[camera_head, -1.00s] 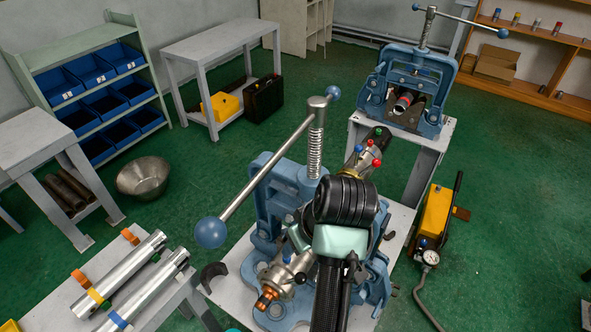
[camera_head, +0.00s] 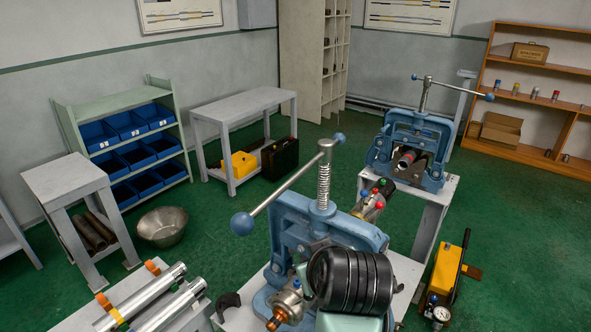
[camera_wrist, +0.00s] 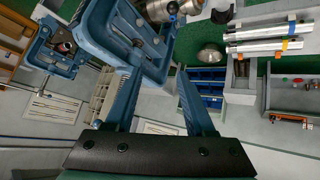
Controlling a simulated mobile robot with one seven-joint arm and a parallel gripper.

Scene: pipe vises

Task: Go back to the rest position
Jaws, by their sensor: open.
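My gripper (camera_wrist: 158,74) is open in the wrist view. Its two fingers stand apart with nothing between them. In the head view my black wrist joint (camera_head: 350,282) is low in front of the near blue vise (camera_head: 290,215), and the fingers cannot be made out there. The near vise also shows in the wrist view (camera_wrist: 98,25), tilted, behind the left finger. A metal pipe assembly with a copper end (camera_head: 288,303) sits in this vise, partly hidden by my arm.
A second blue vise (camera_head: 433,130) stands on a stand at the back right. Chrome pipes (camera_head: 150,297) lie on the left bench. A metal bowl (camera_head: 162,226), a yellow pump (camera_head: 446,270) and a gauge (camera_head: 440,314) are on the floor.

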